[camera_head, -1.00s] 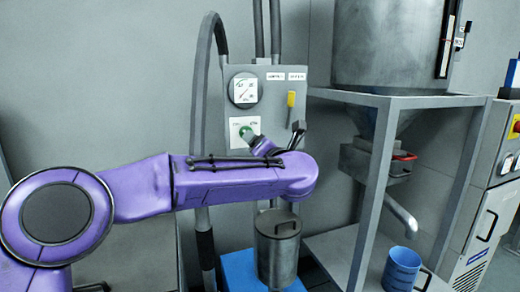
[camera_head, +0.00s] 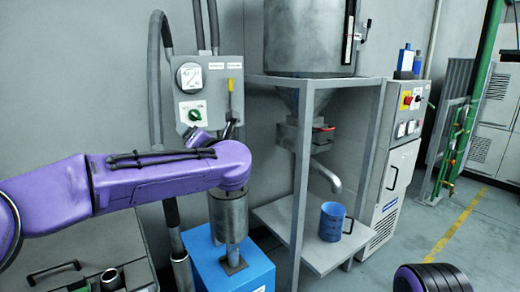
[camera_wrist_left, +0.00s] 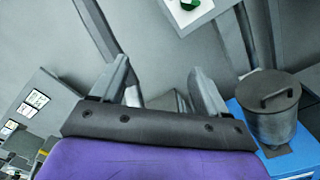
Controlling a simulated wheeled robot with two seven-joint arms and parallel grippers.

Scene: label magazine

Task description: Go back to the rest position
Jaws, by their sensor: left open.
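My left arm (camera_head: 150,180) reaches in from the left in the head view. In the left wrist view my left gripper (camera_wrist_left: 158,75) is open, its two fingers apart with nothing between them. The grey control panel (camera_head: 210,85) stands behind the arm, with a round gauge (camera_head: 189,76), a green knob (camera_head: 195,114) and a yellow handle (camera_head: 230,85). In the wrist view the green knob (camera_wrist_left: 188,4) is at the top edge, apart from the fingers.
A lidded metal canister (camera_wrist_left: 272,105) stands at a blue block (camera_head: 254,270), partly behind my arm in the head view. A hopper frame (camera_head: 303,170) carries a blue mug (camera_head: 332,222) on its shelf (camera_head: 315,255).

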